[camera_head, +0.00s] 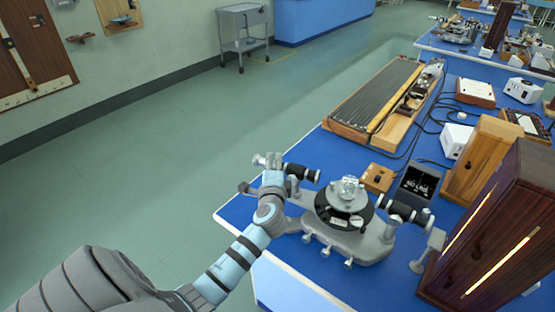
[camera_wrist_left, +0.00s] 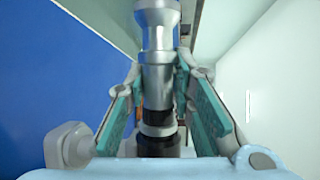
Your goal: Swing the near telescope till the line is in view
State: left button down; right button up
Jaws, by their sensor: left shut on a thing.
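The spectrometer (camera_head: 345,222) stands on the blue bench top, with a round black table and a clear glass piece (camera_head: 347,188) at its middle. The near telescope (camera_head: 302,172) is a dark tube with silver parts on its left side. My left gripper (camera_head: 272,162) is at the telescope's outer end. In the left wrist view, the teal-padded fingers of the gripper (camera_wrist_left: 166,100) are shut on the silver telescope tube (camera_wrist_left: 157,85), one on each side. My right gripper is out of view.
A second black tube (camera_head: 405,212) is on the spectrometer's right. A dark wooden lamp box (camera_head: 500,235) with glowing slits stands at right. A small wooden box (camera_head: 377,178) and a long ribbed wooden apparatus (camera_head: 385,100) stand behind. The floor left of the bench is clear.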

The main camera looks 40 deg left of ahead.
pick_arm(q)
jog(key=s+d+n+g+y, duration=0.4)
jog(key=s+g, duration=0.1)
jog(key=s, duration=0.3)
jog(key=shift+d+f+n+b, duration=0.15)
jog(key=shift+f+n+b, duration=0.05)
jog(key=shift+n+b, duration=0.25)
